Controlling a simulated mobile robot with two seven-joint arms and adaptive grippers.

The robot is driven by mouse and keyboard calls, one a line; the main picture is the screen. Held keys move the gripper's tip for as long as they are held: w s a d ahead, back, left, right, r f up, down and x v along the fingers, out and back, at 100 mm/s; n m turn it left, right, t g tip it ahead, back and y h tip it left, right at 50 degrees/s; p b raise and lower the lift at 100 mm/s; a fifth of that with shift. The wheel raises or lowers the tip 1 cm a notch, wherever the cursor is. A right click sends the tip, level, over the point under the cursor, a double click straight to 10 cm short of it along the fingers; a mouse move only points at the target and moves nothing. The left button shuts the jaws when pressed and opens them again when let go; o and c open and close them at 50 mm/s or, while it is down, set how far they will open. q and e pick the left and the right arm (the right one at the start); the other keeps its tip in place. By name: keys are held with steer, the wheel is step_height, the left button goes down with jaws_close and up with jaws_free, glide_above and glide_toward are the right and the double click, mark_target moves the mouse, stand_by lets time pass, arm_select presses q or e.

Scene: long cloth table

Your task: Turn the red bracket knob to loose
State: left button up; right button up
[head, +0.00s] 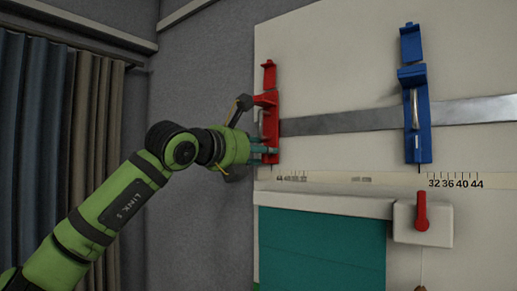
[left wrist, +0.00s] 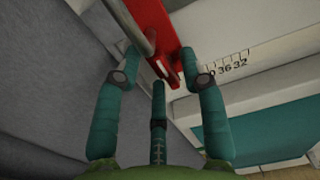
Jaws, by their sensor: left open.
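The red bracket (head: 269,122) is upright on the left edge of the pale panel, at the left end of the metal strip. My left gripper (head: 270,154) is at its lower part. In the left wrist view, the gripper's (left wrist: 160,62) teal fingers are spread apart, with the red bracket (left wrist: 165,40) between and beyond the side fingers. A grey metal rod (left wrist: 140,25) runs along the bracket's left side there. I cannot tell whether the fingers touch it. I cannot make out the knob's setting. My right gripper is not in view.
A blue bracket (head: 415,120) stands further right on the same metal strip (head: 345,122). Below it, a red lever (head: 421,210) sits on a white box (head: 440,232). A ledge (head: 330,203) and teal panel (head: 322,248) lie below the red bracket. Curtains (head: 85,130) hang at left.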

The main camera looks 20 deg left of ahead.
arm_select(q)
steer(key=c, duration=0.6)
jaws_close()
steer(key=n+b, duration=0.3)
steer(key=n, duration=0.3)
steer(key=n+b, duration=0.4)
steer(key=n, duration=0.1)
steer(key=n+b, duration=0.3)
steer(key=n, duration=0.3)
steer(key=shift+f+n, duration=0.3)
steer(key=shift+f, duration=0.1)
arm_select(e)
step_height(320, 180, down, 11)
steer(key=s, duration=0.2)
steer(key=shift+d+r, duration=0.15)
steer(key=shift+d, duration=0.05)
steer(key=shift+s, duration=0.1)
